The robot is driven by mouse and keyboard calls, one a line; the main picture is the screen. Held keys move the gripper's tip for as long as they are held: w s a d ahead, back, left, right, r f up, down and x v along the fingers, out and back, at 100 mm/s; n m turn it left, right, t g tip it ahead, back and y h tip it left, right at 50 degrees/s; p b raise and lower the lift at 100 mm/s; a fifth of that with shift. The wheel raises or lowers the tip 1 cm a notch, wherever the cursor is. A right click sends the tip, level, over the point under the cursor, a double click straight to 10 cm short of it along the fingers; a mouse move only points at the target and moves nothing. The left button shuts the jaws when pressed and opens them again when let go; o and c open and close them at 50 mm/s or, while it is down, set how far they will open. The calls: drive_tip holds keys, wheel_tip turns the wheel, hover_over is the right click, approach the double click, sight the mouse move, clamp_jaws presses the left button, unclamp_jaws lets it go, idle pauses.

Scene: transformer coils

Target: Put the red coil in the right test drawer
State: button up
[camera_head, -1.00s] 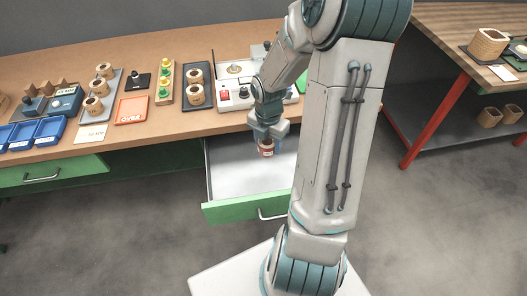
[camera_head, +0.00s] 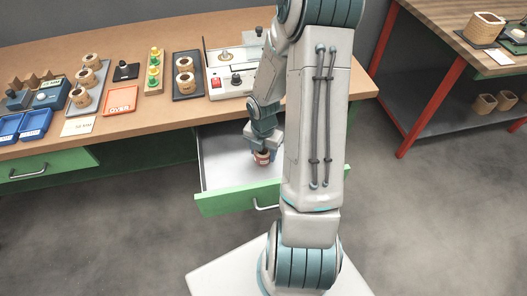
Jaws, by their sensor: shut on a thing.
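The red coil (camera_head: 262,159) is held by my gripper (camera_head: 262,150), low inside the open drawer. The coil looks upright, with a red band and a tan top. My gripper is shut on it from above. I cannot tell whether the coil touches the drawer floor. The drawer (camera_head: 222,160) is pulled out below the workbench; it has a green front and a pale inside. My arm hides its right part.
The workbench (camera_head: 150,115) carries a white test device (camera_head: 226,86), a dark tray of coils (camera_head: 187,97), an orange tray (camera_head: 120,100) and blue bins (camera_head: 36,122). A closed green drawer (camera_head: 48,166) is at the left. The open drawer's left side is empty.

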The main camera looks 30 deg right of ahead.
drive_tip(key=o, duration=1.1)
wheel_tip(320, 180, up, 12)
drive_tip(key=p, duration=0.4)
drive_tip(key=shift+s+a+r+m+t, duration=0.45)
drive_tip(key=shift+s+a+r+m, duration=1.95)
drive_tip(key=shift+m, duration=1.8)
drive_tip(key=shift+s+a+r+m+t, duration=0.4)
drive_tip(key=shift+s+a+r+m, duration=1.25)
drive_tip(key=shift+r+m, duration=2)
drive_tip(key=shift+s+a+r+m+t, duration=0.45)
drive_tip(key=shift+s+a+r+m, duration=1.65)
drive_tip(key=shift+m, duration=2.65)
drive_tip(key=shift+w+d+r, duration=0.1)
